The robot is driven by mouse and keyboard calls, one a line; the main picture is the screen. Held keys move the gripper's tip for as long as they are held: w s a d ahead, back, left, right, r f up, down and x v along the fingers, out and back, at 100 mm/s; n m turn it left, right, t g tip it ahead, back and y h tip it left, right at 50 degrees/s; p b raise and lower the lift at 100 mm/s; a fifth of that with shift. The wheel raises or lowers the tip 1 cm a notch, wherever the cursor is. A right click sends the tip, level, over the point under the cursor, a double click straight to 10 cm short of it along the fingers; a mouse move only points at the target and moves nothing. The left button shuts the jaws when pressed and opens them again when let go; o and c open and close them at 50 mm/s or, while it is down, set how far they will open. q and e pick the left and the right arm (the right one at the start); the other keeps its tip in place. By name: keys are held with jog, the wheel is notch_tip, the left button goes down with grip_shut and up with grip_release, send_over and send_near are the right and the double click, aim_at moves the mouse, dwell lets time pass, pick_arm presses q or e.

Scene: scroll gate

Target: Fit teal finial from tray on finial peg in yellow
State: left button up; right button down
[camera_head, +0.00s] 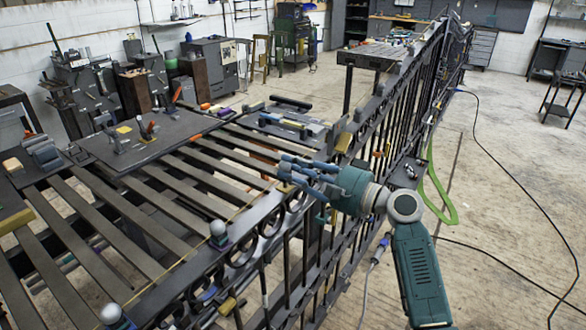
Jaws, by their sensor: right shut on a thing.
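My right gripper (305,176) comes in from the lower right on its teal arm, its fingers over the top rail of the dark scroll gate (240,250). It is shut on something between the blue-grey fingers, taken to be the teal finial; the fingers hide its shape. Two rounded grey finials stand on the near rail: one on a purple base (218,232), another at the bottom left (112,315). A yellow block (343,143) sits by the rail beyond the gripper. I cannot make out a bare peg in yellow. My left gripper is not in view.
Slatted bars (120,225) fill the left side. A grey board (145,138) with tools lies on them. A green hose (437,190) and dark cables lie right of the gate. The concrete floor (510,170) at right is mostly open.

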jog(key=shift+f+b, duration=1.05)
jog(key=shift+f, duration=0.2)
dwell(0.4)
jog(key=c, duration=1.4)
grip_release()
jog(key=shift+s+d, duration=0.1)
jog(key=v, duration=1.1)
jog(key=shift+s+d, duration=0.2)
jog(key=shift+d, duration=0.1)
